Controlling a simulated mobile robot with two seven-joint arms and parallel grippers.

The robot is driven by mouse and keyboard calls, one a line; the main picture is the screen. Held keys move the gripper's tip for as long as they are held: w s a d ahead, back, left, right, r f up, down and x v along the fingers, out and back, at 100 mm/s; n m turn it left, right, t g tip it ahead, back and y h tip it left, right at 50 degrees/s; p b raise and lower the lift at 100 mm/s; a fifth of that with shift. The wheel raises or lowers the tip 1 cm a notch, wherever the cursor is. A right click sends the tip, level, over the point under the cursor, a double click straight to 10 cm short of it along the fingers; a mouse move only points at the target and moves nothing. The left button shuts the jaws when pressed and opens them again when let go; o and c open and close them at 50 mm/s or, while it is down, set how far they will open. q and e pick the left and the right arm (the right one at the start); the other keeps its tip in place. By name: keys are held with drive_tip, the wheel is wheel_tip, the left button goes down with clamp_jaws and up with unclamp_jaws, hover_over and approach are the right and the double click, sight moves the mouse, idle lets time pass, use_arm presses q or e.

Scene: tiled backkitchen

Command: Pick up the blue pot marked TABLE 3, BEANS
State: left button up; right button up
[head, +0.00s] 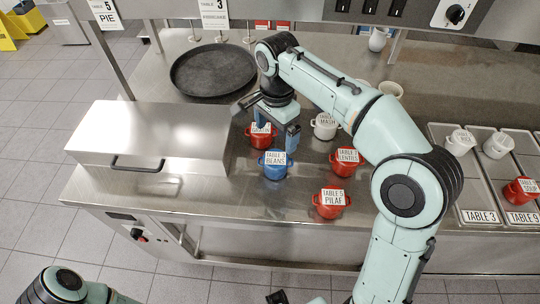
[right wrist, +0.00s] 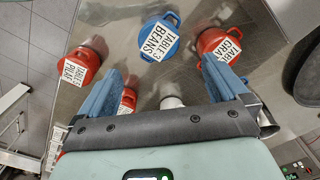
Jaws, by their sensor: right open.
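The blue pot (head: 275,172) stands upright on the steel counter, with a white tag reading TABLE 3, BEANS on top. My right gripper (head: 275,137) is open and empty, above and just behind the blue pot in the head view. In the right wrist view the blue pot (right wrist: 171,20) lies beyond the gap between the fingertips (right wrist: 160,68), with neither finger seen touching it.
Red pots stand close by: GRATIN (head: 262,141) behind, LENTILS (head: 348,168) right, PILAF (head: 330,210) front right. A white MASH pot (head: 323,133) is behind right. A steel box (head: 150,135) stands left, a round black tray (head: 213,70) behind. Trays marked TABLE 3 and TABLE 9 (head: 518,200) are far right.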

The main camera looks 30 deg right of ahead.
sight(276, 158)
drive_tip(key=f, duration=0.4)
drive_tip(key=f+b, duration=0.1)
drive_tip(key=f, duration=0.1)
drive_tip(key=shift+s+f, duration=0.15)
drive_tip(key=shift+s, duration=0.15)
drive_tip(key=f, duration=0.5)
drive_tip(key=shift+w+f+b, duration=0.2)
drive_tip(key=shift+f+b, duration=0.15)
drive_tip(key=shift+b, duration=0.05)
use_arm(q)
drive_tip(key=shift+s+f, duration=0.35)
drive_tip(key=shift+f, duration=0.25)
drive_tip(key=shift+s+f, duration=0.3)
drive_tip(key=shift+f, duration=0.25)
use_arm(e)
drive_tip(key=c, duration=1.2)
